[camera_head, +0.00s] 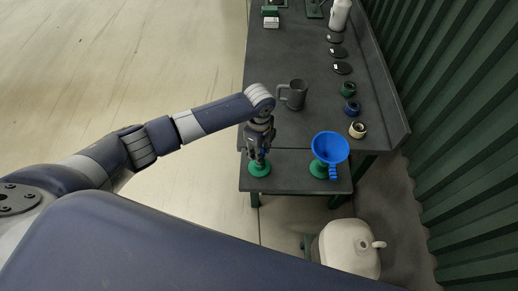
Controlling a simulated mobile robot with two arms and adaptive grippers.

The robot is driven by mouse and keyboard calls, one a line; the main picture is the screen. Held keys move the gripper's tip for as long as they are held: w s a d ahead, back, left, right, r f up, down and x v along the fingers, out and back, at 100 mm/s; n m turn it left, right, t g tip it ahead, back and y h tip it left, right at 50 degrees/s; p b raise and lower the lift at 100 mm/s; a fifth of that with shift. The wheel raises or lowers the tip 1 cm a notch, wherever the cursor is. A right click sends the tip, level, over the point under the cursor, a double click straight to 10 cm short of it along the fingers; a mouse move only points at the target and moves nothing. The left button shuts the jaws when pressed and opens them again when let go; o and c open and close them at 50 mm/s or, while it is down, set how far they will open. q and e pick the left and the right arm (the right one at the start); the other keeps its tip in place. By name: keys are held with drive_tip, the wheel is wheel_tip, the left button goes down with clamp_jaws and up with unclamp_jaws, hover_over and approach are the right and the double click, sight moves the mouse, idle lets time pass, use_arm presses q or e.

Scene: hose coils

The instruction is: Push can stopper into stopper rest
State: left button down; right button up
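My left gripper (258,157) points down over a round green piece (259,170) on the low dark shelf (290,184). The piece looks like the stopper rest. The fingertips are at or just above it; whether they touch it I cannot tell. I cannot make out the can stopper; the gripper and wrist cover this spot. The fingers are too small and dark to tell if they are open or shut. A pale can (349,250) with a spout stands on the floor below the shelf. My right gripper is not in view.
A blue funnel (330,147) sits on a green base (319,169) at the shelf's right. A grey mug (292,94) stands on the dark bench (300,50) behind. Small coils (350,108), dark discs (342,68) and a white bottle (340,15) line its right side.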

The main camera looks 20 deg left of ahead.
use_arm(q)
drive_tip(key=shift+f+b, duration=0.35)
drive_tip(key=shift+f, duration=0.25)
drive_tip(key=shift+f+b, duration=0.4)
drive_tip(key=shift+f, duration=0.35)
idle(0.5)
drive_tip(key=c, duration=1.2)
unclamp_jaws()
drive_tip(key=shift+o, duration=0.2)
drive_tip(key=o, duration=0.3)
drive_tip(key=shift+r, duration=0.15)
drive_tip(key=shift+r+p, duration=2.1)
drive_tip(key=shift+p, duration=0.2)
